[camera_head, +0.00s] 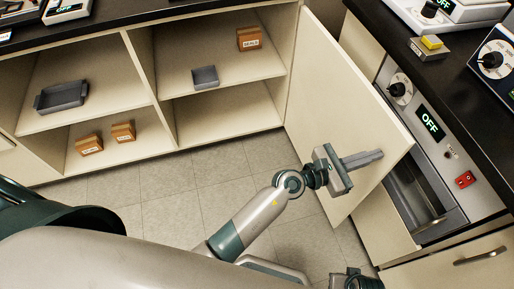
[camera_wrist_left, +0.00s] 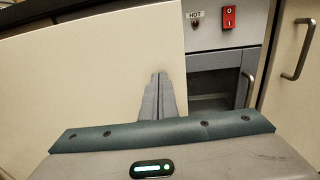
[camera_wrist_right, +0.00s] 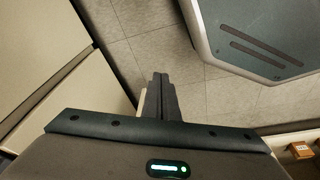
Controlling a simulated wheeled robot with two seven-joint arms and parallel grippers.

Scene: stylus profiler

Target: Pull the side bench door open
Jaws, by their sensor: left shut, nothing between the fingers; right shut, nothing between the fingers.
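The side bench door (camera_head: 335,95) is a cream panel standing swung out from the bench, with open shelves to its left. No handle shows on the face I see. My left gripper (camera_head: 381,155) is shut and empty, its fingers in front of this face near the free edge. In the left wrist view the door (camera_wrist_left: 90,75) fills the left side, and the shut fingertips (camera_wrist_left: 159,76) overlap it just left of its edge. I cannot tell whether they touch it. My right gripper (camera_wrist_right: 160,78) is shut and empty, above the floor in the right wrist view.
Right of the door stands a grey oven-like unit (camera_head: 432,128) with a dial, an OFF display and a red switch. A drawer handle (camera_head: 481,256) is below it. Shelves (camera_head: 225,105) hold grey trays and brown boxes. Tiled floor (camera_head: 160,185) is open in front.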

